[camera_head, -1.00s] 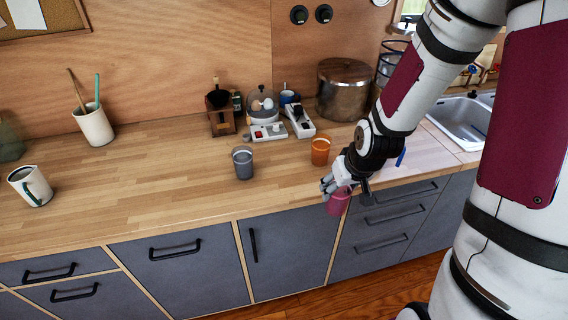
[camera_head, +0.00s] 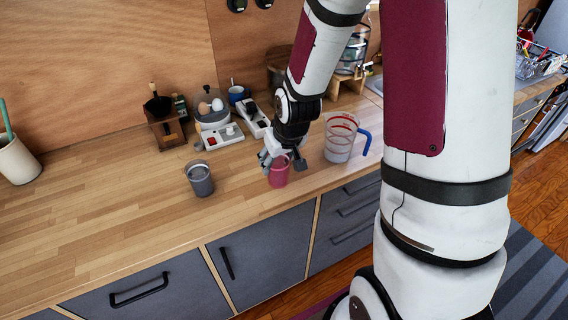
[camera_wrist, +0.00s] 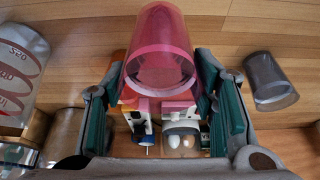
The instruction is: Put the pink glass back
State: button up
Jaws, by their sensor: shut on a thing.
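The pink glass (camera_head: 279,176) is upright near the counter's front edge. My gripper (camera_head: 275,160) is shut on it from the back. In the wrist view the pink glass (camera_wrist: 160,52) fills the middle, between the two green-padded fingers (camera_wrist: 162,85). I cannot tell whether its base touches the counter (camera_head: 120,215) or hangs just above it. A grey glass (camera_head: 199,182) stands to its left, apart from it. A bit of an orange thing (camera_wrist: 117,62) shows behind the pink glass; the orange glass is hidden in the head view.
A clear measuring jug (camera_head: 340,140) with a blue handle stands close on the right. Behind are a wooden grinder (camera_head: 165,128), an egg cooker (camera_head: 212,110) and a metal pot (camera_head: 280,66), partly hidden by my arm. The counter left of the grey glass is clear.

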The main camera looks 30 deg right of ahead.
jog(key=shift+w+a+f+p, duration=0.2)
jog(key=shift+w+a+f, duration=0.65)
jog(key=shift+w, duration=0.75)
jog(key=shift+w+a+f+p, duration=0.25)
jog(key=shift+w+a+f, duration=0.55)
jog(key=shift+w, duration=0.85)
jog(key=shift+w+a+f+p, duration=0.2)
jog(key=shift+w+a+f, duration=0.4)
jog(key=shift+w+a, duration=0.75)
jog(key=shift+w+d+f, duration=0.1)
jog(key=shift+w+d, duration=0.15)
jog(key=shift+d, duration=0.05)
jog(key=o, duration=1.6)
jog(key=shift+o, duration=0.2)
